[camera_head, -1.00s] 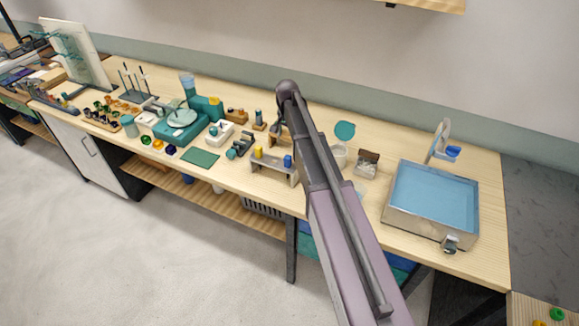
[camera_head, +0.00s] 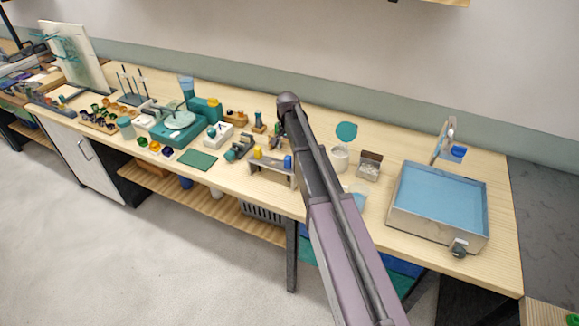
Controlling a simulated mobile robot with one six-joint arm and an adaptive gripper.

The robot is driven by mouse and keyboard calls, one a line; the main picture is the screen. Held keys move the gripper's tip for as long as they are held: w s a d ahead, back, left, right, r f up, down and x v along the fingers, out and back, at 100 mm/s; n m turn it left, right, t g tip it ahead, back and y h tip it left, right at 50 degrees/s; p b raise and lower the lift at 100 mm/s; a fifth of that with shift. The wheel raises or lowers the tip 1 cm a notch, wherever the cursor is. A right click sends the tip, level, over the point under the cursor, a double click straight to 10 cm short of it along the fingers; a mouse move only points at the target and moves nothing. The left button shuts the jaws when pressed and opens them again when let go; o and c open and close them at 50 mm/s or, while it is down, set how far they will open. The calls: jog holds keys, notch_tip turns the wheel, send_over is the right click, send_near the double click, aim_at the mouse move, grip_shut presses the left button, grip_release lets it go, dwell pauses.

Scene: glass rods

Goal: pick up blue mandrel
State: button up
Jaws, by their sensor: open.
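A small upright blue piece (camera_head: 288,161), which looks like the blue mandrel, stands at the right end of a low grey rack (camera_head: 272,168). A yellow piece (camera_head: 257,152) stands at the rack's left end. My arm rises from the bottom of the view and passes just right of the blue piece. My gripper cannot be made out; the far end of the arm hides it.
A metal tub of blue liquid (camera_head: 435,205) stands at the right, with a small box (camera_head: 369,165) and a white cup (camera_head: 340,158) to its left. A green mat (camera_head: 198,159) and teal machine (camera_head: 178,122) are further left.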

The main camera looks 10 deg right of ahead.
aim_at(288, 157)
jog(key=shift+f, duration=0.15)
jog(key=shift+f+b, duration=2.45)
jog(key=shift+b, duration=0.2)
grip_shut()
